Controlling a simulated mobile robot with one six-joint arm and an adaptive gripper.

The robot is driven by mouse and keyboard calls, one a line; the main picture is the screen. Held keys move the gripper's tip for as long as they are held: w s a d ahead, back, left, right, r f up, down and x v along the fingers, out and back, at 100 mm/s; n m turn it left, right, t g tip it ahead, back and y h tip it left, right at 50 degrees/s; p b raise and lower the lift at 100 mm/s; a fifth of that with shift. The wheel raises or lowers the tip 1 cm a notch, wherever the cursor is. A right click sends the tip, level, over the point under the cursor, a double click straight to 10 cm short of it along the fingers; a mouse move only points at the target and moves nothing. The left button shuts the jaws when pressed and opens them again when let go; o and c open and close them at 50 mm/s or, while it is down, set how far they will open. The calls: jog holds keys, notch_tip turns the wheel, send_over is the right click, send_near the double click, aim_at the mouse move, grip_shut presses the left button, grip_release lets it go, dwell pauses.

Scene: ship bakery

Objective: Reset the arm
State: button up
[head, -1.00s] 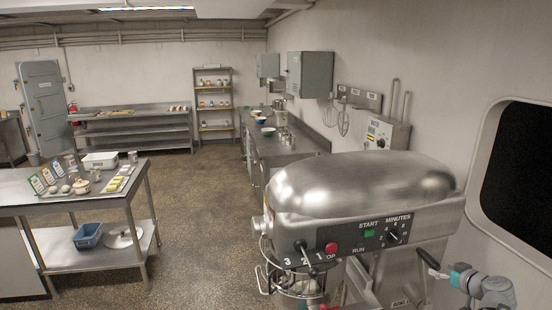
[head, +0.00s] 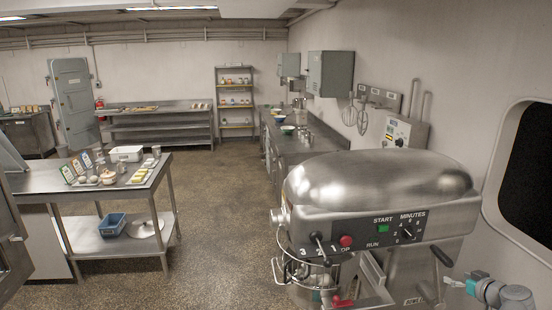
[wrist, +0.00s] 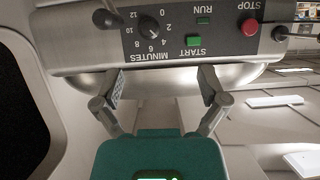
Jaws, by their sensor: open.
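My gripper (wrist: 162,88) is open and empty in the wrist view, its two fingers spread apart. The control panel (wrist: 170,30) of the steel mixer shows upside down beyond the fingertips, with a dial, green and red buttons and a lever. In the head view the mixer (head: 380,185) fills the right foreground. Part of my arm's end (head: 490,290) shows at the lower right edge, beside the mixer; the rest is cut off. I cannot tell the gap between the fingertips and the mixer.
A steel table (head: 120,188) with jars and cards stands at the left. A counter (head: 290,145) runs along the right wall beyond the mixer. A dark window (head: 525,160) is at the far right. Open floor (head: 215,215) lies between table and mixer.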

jog(key=w+a+f+g+y+b, duration=0.15)
jog(key=a+f+g, duration=0.3)
jog(key=a, duration=0.75)
jog(key=w+a+f+g+y+b, duration=0.1)
jog(key=w+a+f+g, duration=0.3)
jog(key=a, duration=0.8)
jog(key=s+a+f+g+h+b, duration=0.1)
jog(key=s+a+f, duration=0.1)
jog(key=a, duration=0.3)
jog(key=s+a+f+g+h+b, duration=0.1)
jog(key=s+a+f+g, duration=0.1)
jog(key=a, duration=0.4)
jog(key=s+a+f+m+g+h+b, duration=0.1)
jog(key=s+a+f+h, duration=0.1)
jog(key=s+a+f, duration=0.2)
jog(key=shift+s+a+g, duration=0.35)
jog(key=shift+s+a, duration=0.65)
jog(key=shift+a, duration=0.1)
jog(key=shift+f, duration=0.1)
